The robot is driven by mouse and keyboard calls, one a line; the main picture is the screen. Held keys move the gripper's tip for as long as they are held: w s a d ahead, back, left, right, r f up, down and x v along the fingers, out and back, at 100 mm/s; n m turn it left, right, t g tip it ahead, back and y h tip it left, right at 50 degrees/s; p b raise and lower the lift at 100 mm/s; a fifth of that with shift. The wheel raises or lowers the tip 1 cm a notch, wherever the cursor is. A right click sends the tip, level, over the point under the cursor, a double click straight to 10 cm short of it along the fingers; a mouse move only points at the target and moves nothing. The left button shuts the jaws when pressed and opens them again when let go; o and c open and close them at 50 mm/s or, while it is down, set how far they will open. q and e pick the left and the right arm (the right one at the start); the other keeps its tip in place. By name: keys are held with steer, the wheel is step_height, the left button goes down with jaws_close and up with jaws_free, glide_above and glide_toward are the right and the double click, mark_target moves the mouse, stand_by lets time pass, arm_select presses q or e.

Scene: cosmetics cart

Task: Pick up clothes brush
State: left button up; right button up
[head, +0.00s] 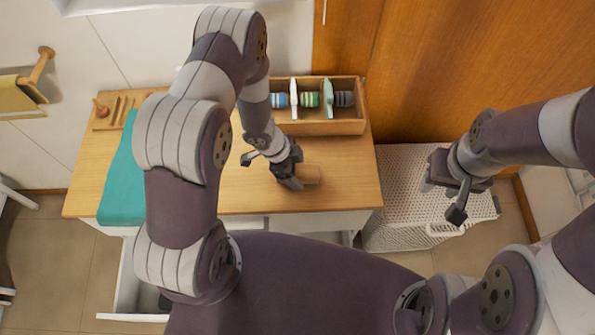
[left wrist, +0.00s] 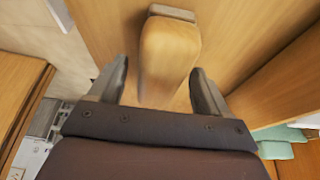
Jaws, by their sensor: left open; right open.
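The clothes brush (head: 311,174) is a pale wooden block lying on the wooden tabletop near its front right part. In the head view my left gripper (head: 289,180) is low over the table at the brush's left end and hides part of it. In the left wrist view the brush (left wrist: 168,50) shows as a rounded wooden body with a greyish far end. The left gripper's fingers (left wrist: 160,74) are open, one on each side of the brush; I cannot tell whether they touch it. My right gripper (head: 443,199) is open and empty above the basket.
A wooden box (head: 345,126) with rolled items and dividers stands at the table's back. A teal cloth (head: 122,180) and a small wooden tray (head: 103,123) lie at the left. A white basket (head: 400,165) stands right of the table (head: 345,190). An open drawer (head: 127,285) juts out front left.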

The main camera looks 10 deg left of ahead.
mark_target(302, 169)
arm_select(q)
steer(key=shift+f, duration=0.25)
stand_by(0.3)
steer(key=c, duration=1.1)
steer(key=shift+r, duration=0.1)
steer(key=shift+c, duration=0.2)
step_height(302, 169, up, 5)
steer(key=shift+f, duration=0.15)
steer(key=s+d+r, duration=0.2)
steer(key=d+r, duration=0.4)
steer(key=d, duration=0.5)
steer(key=shift+d+r+p, duration=0.25)
steer(key=shift+r+p, duration=0.1)
steer(key=shift+p, duration=0.1)
